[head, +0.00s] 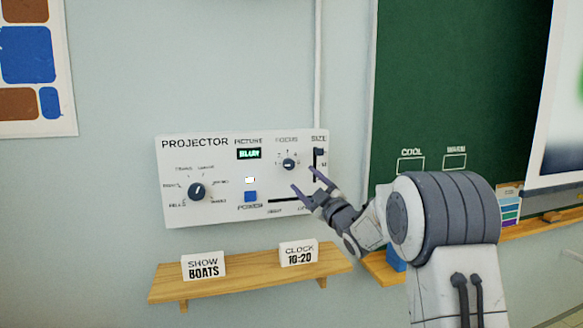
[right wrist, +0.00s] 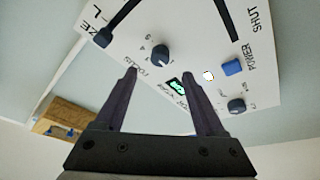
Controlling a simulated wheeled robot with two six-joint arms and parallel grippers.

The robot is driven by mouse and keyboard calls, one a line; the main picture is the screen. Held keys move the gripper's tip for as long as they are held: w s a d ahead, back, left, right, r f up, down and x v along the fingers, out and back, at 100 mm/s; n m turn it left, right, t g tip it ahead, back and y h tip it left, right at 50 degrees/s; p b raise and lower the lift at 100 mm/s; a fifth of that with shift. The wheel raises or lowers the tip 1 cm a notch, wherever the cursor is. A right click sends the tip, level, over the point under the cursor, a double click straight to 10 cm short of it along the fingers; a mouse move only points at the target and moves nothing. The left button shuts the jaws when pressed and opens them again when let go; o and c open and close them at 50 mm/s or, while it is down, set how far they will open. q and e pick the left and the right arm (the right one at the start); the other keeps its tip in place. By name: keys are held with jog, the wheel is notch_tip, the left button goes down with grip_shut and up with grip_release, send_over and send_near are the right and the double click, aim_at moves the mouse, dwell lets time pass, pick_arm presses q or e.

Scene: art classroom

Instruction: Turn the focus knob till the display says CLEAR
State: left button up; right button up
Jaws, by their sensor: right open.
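The focus knob (head: 289,164) is a small dark knob on the white projector panel (head: 180,215), under the word FOCUS. The display (head: 249,154) to its left, under PICTURE, shows green letters that look like BLUR. My right gripper (head: 303,178) is open and empty in front of the panel, its fingertips just below and right of the knob in the head view. In the right wrist view the focus knob (right wrist: 160,53) shows beyond the gap between the fingertips, apart from both. The display (right wrist: 177,86) is partly seen there at a slant. My left gripper is not in view.
The panel also has a size slider (head: 318,152), a larger dial (head: 197,191), a blue power button (head: 250,197) and a lower slot. A wooden shelf (head: 225,280) below holds a SHOW BOATS card (head: 203,266) and a CLOCK 10:20 card (head: 299,253). A chalkboard (head: 450,80) is at right.

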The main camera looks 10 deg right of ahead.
aim_at(291, 167)
jog(key=p+x, duration=0.3)
jog(key=x, duration=0.4)
jog(key=shift+w+a+r, duration=0.1)
jog(key=shift+r, duration=0.1)
jog(key=shift+w+a, duration=0.15)
jog(key=shift+w, duration=0.35)
grip_shut()
